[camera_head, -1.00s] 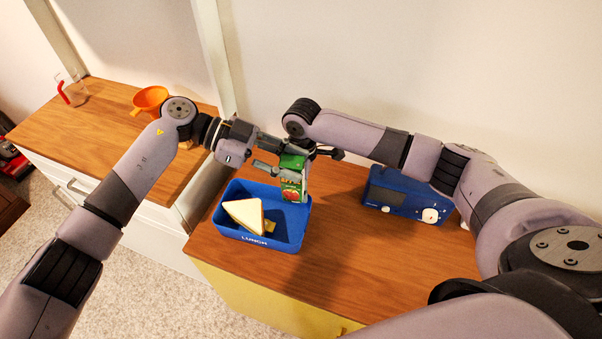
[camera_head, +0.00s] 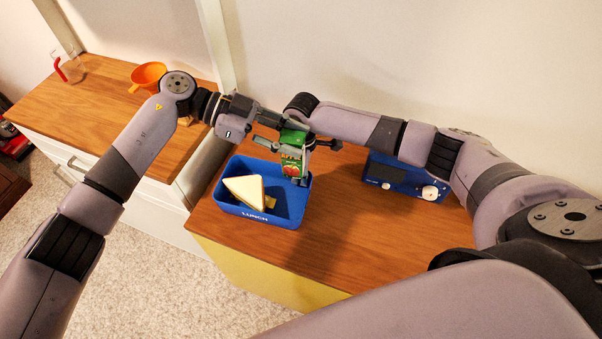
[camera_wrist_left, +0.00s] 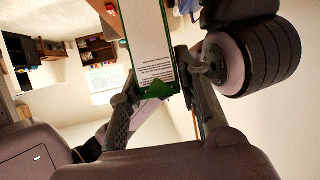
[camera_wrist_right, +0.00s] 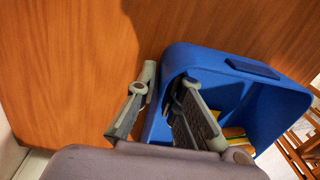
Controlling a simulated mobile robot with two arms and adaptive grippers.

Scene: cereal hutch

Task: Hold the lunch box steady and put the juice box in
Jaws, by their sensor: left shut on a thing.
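The blue lunch box (camera_head: 232,208) stands on the wooden top. A pale sandwich (camera_head: 246,189) lies in it with a small brownish item (camera_head: 269,202). My left gripper (camera_head: 290,137) is shut on the green juice box (camera_head: 292,162), held upright above the lunch box's back right part. The juice box's white printed side shows in the left wrist view (camera_wrist_left: 150,45). My right gripper (camera_wrist_right: 160,100) points down at the lunch box's wall, one finger outside and one inside. Its fingers stand apart, and I see no clear contact. In the head view the juice box partly hides it.
A blue radio-like device (camera_head: 400,180) stands to the right of the lunch box. An orange funnel (camera_head: 147,76) and a clear cup with a red handle (camera_head: 70,68) are on the left counter. The wooden top in front right of the lunch box is clear.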

